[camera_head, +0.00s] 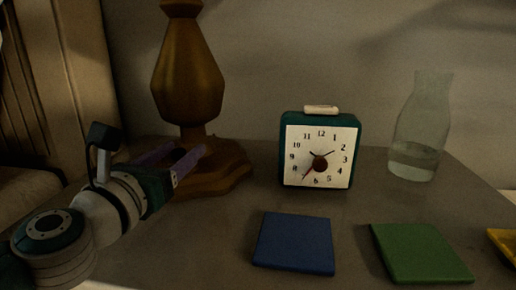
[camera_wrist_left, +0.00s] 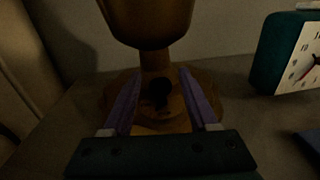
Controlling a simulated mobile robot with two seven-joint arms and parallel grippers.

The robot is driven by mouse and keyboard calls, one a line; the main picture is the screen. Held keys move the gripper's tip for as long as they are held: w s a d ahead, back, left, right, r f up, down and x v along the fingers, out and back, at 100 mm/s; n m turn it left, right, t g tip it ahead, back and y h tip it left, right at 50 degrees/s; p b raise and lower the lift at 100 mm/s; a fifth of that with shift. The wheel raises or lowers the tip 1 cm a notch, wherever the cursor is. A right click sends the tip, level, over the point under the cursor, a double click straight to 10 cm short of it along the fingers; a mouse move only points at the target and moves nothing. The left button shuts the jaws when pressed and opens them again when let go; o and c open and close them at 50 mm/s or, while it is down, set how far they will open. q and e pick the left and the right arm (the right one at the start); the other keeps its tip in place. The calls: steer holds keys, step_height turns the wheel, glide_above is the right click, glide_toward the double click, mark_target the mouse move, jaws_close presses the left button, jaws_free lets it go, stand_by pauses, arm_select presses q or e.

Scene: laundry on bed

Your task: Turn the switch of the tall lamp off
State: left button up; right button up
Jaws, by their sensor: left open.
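The tall lamp (camera_head: 188,75) has a brown wooden body on a wide foot (camera_head: 222,168), at the left of the table. Its top is cut off in the head view. In the left wrist view the lamp body (camera_wrist_left: 150,18) is above and its foot (camera_wrist_left: 175,122) is ahead. A dark round knob, seemingly the switch (camera_wrist_left: 159,92), shows on the foot in front of the stem. My left gripper (camera_head: 188,151) is open and empty at the lamp's foot. In the wrist view its purple fingers (camera_wrist_left: 160,76) lie either side of the knob; contact cannot be told. The right gripper is out of view.
A teal alarm clock (camera_head: 320,152) stands right of the lamp. A glass carafe with water (camera_head: 417,130) is further right. Blue (camera_head: 294,242) and green (camera_head: 420,252) flat squares lie in front, with a yellow item (camera_head: 503,243) at the right edge. The scene is dim.

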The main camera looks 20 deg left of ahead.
arm_select(q)
steer(key=shift+w, duration=0.1)
jaws_close()
stand_by(0.5)
